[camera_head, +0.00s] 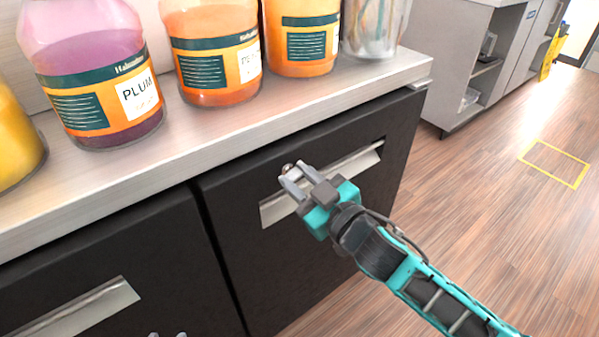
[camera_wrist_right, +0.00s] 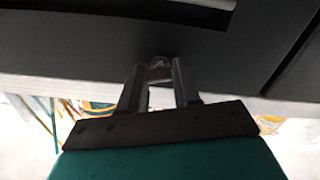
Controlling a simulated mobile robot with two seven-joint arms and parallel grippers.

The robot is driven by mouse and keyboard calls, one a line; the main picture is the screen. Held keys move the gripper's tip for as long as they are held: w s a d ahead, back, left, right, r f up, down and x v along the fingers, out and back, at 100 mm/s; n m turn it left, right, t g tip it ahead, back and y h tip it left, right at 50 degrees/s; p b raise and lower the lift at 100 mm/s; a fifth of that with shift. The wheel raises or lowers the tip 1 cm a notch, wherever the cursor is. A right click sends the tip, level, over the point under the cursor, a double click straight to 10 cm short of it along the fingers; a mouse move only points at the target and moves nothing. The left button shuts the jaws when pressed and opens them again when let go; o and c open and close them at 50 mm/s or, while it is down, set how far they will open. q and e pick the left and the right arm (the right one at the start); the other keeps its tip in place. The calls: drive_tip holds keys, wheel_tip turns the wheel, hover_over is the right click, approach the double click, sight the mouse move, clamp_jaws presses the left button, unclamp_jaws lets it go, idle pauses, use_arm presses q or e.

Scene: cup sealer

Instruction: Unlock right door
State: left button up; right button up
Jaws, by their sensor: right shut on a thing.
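The right door (camera_head: 340,215) is black, with a long metal handle recess (camera_head: 362,160), and looks closed. A small round metal lock (camera_head: 288,168) sits near its top edge, above the handle's left part. My right gripper (camera_head: 291,176) is at this lock, its two grey fingers shut on it. In the right wrist view the lock (camera_wrist_right: 158,61) shows between the tips of the fingers (camera_wrist_right: 157,80). The fingers partly hide the lock, so I cannot tell how it is turned. Two small grey tips, likely my left gripper (camera_head: 167,335), just show at the bottom edge of the head view.
The left door (camera_head: 95,255) with its own handle (camera_head: 85,312) is beside the right door. Above is a metal counter (camera_head: 215,130) with bottles, including a plum one (camera_head: 90,70), and a clear container (camera_head: 375,25). Wood floor (camera_head: 480,200) to the right is open.

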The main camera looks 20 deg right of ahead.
drive_tip(key=n+p, duration=0.1)
drive_tip(key=n, duration=0.1)
drive_tip(key=shift+r+n, duration=0.15)
drive_tip(key=shift+n, duration=0.25)
drive_tip(key=shift+n+p, duration=0.55)
drive_tip(key=shift+n, duration=0.35)
drive_tip(key=shift+n+p, duration=0.35)
drive_tip(key=shift+n, duration=0.55)
drive_tip(key=n+p, duration=0.1)
drive_tip(key=n, duration=0.2)
drive_tip(key=shift+n, duration=0.3)
use_arm(q)
drive_tip(key=r, duration=0.1)
drive_tip(key=a, duration=0.1)
drive_tip(key=r, duration=0.1)
drive_tip(key=shift+s+a+r, duration=0.2)
drive_tip(key=shift+s+r, duration=0.1)
use_arm(e)
drive_tip(key=n, duration=0.4)
drive_tip(key=shift+n, duration=0.3)
drive_tip(key=o, duration=1.1)
drive_tip(key=shift+c, duration=0.2)
